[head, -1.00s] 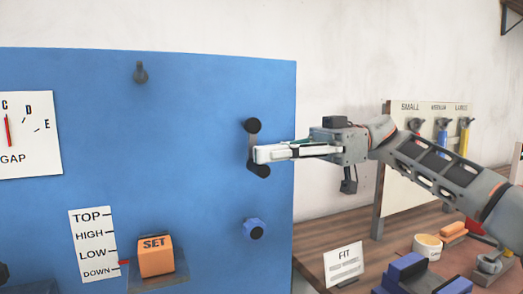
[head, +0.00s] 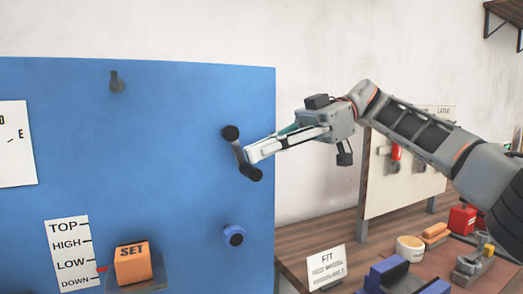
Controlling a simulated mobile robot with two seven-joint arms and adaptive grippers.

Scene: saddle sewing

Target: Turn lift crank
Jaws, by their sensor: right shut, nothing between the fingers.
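The crank (head: 239,153) is a dark arm with a round black knob at each end, on the right part of the blue panel (head: 170,180). It leans, with its upper end to the left. My right gripper (head: 253,153) is shut and empty, its fingertips beside the crank's arm on its right side. I cannot tell whether they touch it. A white scale (head: 70,250) reads TOP, HIGH, LOW and DOWN. Its red pointer (head: 102,269) is between LOW and DOWN. My left gripper is not in view.
An orange SET block (head: 132,263) sits on a small ledge at the panel's bottom. A blue knob (head: 234,235) is below the crank. To the right, a wooden bench (head: 305,238) holds a FIT card (head: 328,267), a cup (head: 409,248) and blue blocks (head: 388,275).

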